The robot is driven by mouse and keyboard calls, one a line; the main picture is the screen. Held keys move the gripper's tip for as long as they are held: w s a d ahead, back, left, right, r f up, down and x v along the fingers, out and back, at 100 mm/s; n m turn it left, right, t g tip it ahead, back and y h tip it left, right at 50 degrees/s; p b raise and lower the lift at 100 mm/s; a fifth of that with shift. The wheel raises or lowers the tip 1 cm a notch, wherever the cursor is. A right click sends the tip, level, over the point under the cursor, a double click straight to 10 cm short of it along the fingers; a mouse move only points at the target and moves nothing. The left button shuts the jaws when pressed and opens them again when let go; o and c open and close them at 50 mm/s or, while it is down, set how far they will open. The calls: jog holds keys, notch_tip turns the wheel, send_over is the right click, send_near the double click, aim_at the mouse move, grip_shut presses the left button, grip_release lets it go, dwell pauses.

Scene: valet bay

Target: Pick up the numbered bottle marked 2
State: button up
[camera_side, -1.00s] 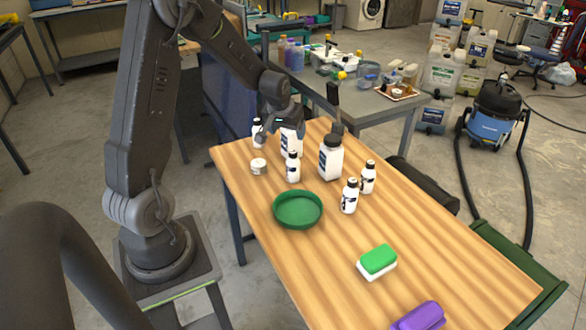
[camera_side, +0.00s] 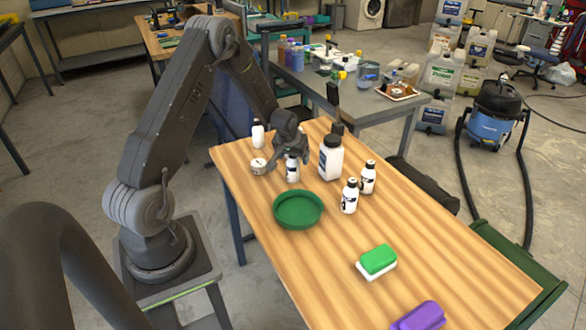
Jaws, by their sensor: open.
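Several small white bottles with black caps stand upright on the wooden table (camera_side: 440,255): one at the far left (camera_side: 258,134), one in the middle (camera_side: 292,174), and two at right, the nearer (camera_side: 349,199) and the farther (camera_side: 368,178). Their markings are too small to read, so I cannot tell which is number 2. My gripper (camera_side: 289,164) is open and low over the middle bottle, with a finger to either side in this view. It hides that bottle's cap. I cannot tell whether the fingers touch it.
A large white bottle (camera_side: 331,159) stands right of my gripper. A second large bottle is mostly hidden behind the gripper. A small white tub (camera_side: 258,167), green dish (camera_side: 298,210), green-and-white sponge (camera_side: 377,262) and purple item (camera_side: 419,317) are nearby.

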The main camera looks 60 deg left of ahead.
jog(key=shift+w+a+f, duration=0.1)
jog(key=shift+f, duration=0.3)
jog(key=c, duration=1.1)
